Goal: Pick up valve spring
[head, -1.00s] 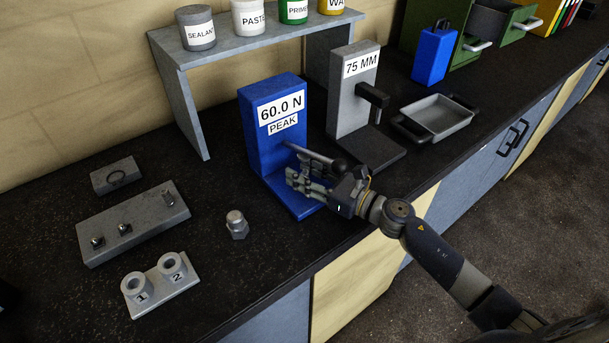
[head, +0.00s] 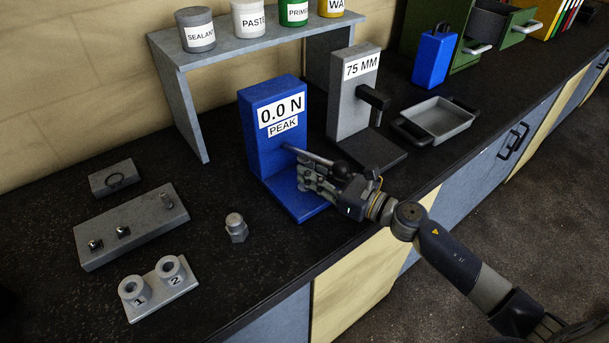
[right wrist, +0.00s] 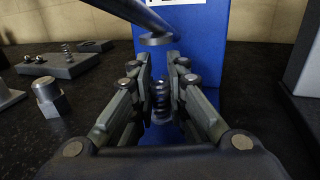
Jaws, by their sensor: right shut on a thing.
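The valve spring (right wrist: 160,97) is a small dark metal coil, upright between my fingers in the right wrist view. My right gripper (right wrist: 163,85) is shut on it; it also shows in the head view (head: 308,177), where its fingers hide the spring. The gripper is at the foot of the blue force tester (head: 270,120), over its base and below its lever (head: 308,155). The tester reads 0.0 N, PEAK. In the right wrist view the lever's round pad (right wrist: 155,39) is above the spring, apart from it. My left gripper is not in view.
A grey 75 MM gauge (head: 352,95) and a tray (head: 436,120) stand to the right. To the left are a hex-based metal piece (head: 236,228), a grey block with small parts (head: 150,232) and a numbered two-cup holder (head: 160,290). A shelf (head: 250,38) stands behind.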

